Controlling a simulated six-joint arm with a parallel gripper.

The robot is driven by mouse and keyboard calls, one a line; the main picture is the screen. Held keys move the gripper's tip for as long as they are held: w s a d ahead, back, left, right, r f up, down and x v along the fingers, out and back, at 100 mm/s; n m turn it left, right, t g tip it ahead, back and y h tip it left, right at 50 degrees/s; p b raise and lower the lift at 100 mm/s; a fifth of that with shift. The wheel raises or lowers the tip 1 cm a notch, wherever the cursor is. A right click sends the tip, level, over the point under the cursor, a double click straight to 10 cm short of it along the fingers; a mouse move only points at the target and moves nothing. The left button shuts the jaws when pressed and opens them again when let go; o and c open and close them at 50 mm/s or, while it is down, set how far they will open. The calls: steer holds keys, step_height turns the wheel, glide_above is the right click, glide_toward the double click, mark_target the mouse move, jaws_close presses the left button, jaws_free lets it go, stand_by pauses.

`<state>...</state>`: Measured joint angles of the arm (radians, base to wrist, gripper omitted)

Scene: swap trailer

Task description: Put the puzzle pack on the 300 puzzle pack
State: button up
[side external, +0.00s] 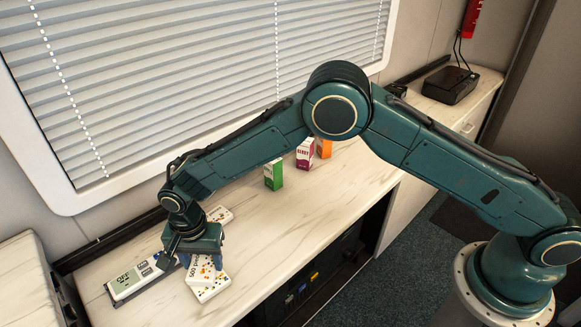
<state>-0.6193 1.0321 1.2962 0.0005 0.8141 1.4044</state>
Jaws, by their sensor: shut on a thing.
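My gripper (199,263) points down at the left end of the counter, shut on a white puzzle pack (202,270) with dark and yellow printing. The number on it looks like 500 but is too small to be sure. A second white puzzle pack (212,290) with coloured printing shows just below and in front of it. Whether the two touch, I cannot tell. The gripper hides part of both packs. Another white printed pack (220,215) lies flat behind the gripper, partly hidden by my wrist.
A white device with a display (125,281) marked OFF lies left of the gripper. The counter (285,220) between is clear. The blinds window (190,80) borders the back.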

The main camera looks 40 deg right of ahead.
mark_target(206, 273)
steer(key=shift+f, duration=2.45)
steer(key=shift+f, duration=0.1)
steer(key=o, duration=1)
step_height(206, 273, up, 12)
steer(key=shift+r, duration=0.1)
steer(key=shift+r, duration=0.1)
